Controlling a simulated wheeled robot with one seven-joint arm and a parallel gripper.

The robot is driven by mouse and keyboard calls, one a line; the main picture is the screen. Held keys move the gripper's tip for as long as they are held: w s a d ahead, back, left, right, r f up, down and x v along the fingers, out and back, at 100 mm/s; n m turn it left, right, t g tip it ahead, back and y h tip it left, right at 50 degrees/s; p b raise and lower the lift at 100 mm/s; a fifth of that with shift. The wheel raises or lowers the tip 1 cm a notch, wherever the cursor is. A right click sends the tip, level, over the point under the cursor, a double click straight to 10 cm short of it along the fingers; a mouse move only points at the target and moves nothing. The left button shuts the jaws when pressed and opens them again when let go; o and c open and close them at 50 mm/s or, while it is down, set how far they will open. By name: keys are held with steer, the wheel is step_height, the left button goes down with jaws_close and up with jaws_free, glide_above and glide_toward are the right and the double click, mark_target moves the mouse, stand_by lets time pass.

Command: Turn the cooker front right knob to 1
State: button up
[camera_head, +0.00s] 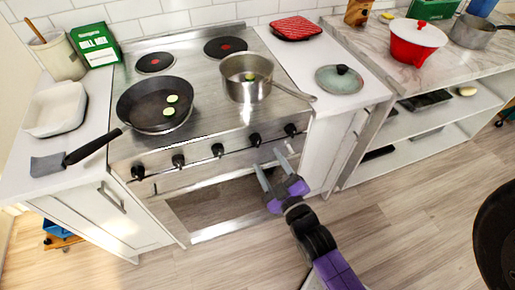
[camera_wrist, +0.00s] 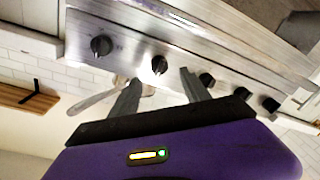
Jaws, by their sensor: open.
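The cooker (camera_head: 205,110) is a steel range with a row of several black knobs on its front panel. The rightmost knob (camera_head: 290,130) and the one second from right (camera_head: 255,140) are nearest my gripper (camera_head: 268,163). No labels are readable, so I cannot tell which one is the front right knob. My gripper is open and empty, in front of the panel. In the wrist view, where the scene is turned over, one knob (camera_wrist: 159,65) shows beyond the gap between my fingers (camera_wrist: 160,85), with another (camera_wrist: 101,45) to its left. Contact is not visible.
A frying pan (camera_head: 154,106) with green slices and a saucepan (camera_head: 245,77) stand on the hob. The saucepan's handle (camera_head: 293,91) reaches over the right counter. The oven front (camera_head: 225,200) lies below the knobs.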

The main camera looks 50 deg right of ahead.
mark_target(258, 145)
steer(key=x, duration=0.7)
steer(key=shift+p, duration=0.45)
jaws_close()
